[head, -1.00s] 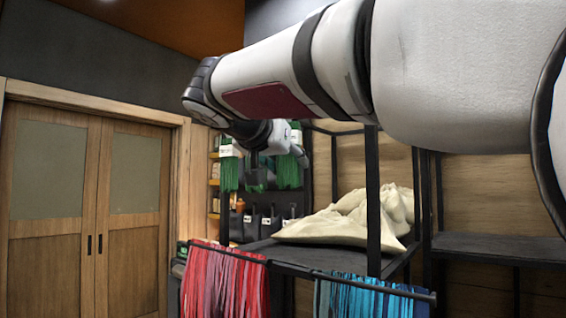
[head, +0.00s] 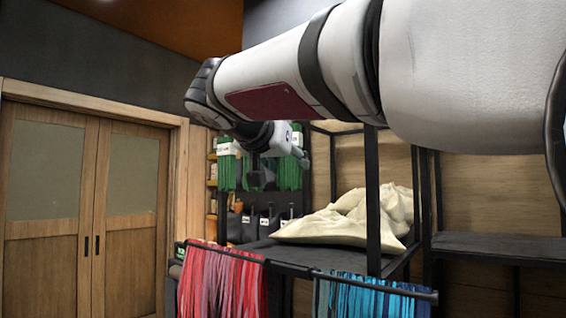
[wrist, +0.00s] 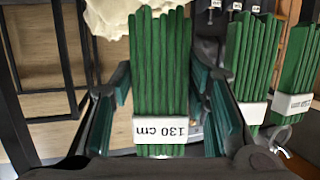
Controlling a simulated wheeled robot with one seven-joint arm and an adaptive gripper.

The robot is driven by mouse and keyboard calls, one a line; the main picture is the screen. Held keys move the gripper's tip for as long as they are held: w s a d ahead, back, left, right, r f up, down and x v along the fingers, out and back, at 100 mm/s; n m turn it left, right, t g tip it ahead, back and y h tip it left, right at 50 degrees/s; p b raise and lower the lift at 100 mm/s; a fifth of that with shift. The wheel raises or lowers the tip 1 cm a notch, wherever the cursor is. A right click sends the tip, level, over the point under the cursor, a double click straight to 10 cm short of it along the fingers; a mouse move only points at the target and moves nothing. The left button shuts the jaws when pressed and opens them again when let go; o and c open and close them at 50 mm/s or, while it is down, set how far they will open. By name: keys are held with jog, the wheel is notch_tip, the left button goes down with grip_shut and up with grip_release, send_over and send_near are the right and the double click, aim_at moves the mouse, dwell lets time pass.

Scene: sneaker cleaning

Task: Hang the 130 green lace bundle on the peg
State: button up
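The green lace bundle (wrist: 160,65) with a white "130 cm" label (wrist: 161,130) fills the middle of the wrist view. The label reads upside down. My gripper (wrist: 160,88) has one finger on each side of it, with narrow gaps at both sides. The fingers look open around the bundle rather than pressed on it. In the head view my gripper (head: 258,178) is at the dark rack, between green bundles at left (head: 226,168) and right (head: 289,171). My wrist hides whatever is behind it. The peg cannot be told clearly.
More green bundles (wrist: 252,65) stand close at the right of the wrist view, near a curved metal hook (wrist: 281,139). Beige sacks (head: 340,226) lie on a black-framed shelf (head: 310,259). Red (head: 220,285) and blue laces (head: 365,298) hang from the front rail.

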jog(key=o, duration=0.4)
jog(key=v, duration=1.2)
